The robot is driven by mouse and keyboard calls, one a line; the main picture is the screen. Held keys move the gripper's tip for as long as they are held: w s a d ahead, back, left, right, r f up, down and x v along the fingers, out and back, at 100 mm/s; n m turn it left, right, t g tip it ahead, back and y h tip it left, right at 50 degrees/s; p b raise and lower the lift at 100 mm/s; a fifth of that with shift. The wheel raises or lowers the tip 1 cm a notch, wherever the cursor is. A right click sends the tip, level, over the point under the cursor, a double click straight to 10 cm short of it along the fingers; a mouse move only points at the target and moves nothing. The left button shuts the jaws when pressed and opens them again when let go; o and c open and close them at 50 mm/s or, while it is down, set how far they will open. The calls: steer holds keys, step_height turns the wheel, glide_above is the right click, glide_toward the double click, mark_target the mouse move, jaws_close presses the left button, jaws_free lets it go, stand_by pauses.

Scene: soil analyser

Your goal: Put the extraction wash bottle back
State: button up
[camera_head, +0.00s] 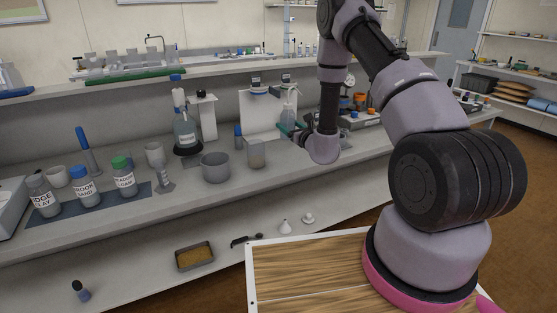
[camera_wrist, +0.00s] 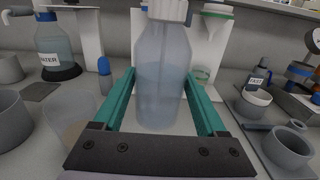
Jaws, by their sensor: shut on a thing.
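The wash bottle (camera_wrist: 162,75) is a translucent, pale blue-grey bottle with a white cap. It stands upright between the teal fingers of my gripper (camera_wrist: 162,98) in the wrist view, and no label shows on it. In the head view the bottle (camera_head: 289,114) is small, at the front of a white upright panel (camera_head: 258,108), with my gripper (camera_head: 291,131) shut around it from the right. The bottle's lower end is partly hidden by the gripper, so I cannot tell whether it touches the bench.
A WATER bottle (camera_head: 185,131) stands on a dark base to the left. A clear beaker (camera_head: 256,153) and a grey pot (camera_head: 215,167) stand nearer the front. A mortar (camera_wrist: 288,146) and a small bowl (camera_wrist: 254,103) sit on a tray at the right. Labelled soil jars (camera_head: 83,188) are far left.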

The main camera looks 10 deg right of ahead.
step_height(320, 180, down, 4)
steer(key=shift+a+f, duration=0.15)
steer(key=shift+f, duration=2.35)
steer(key=shift+f, duration=0.1)
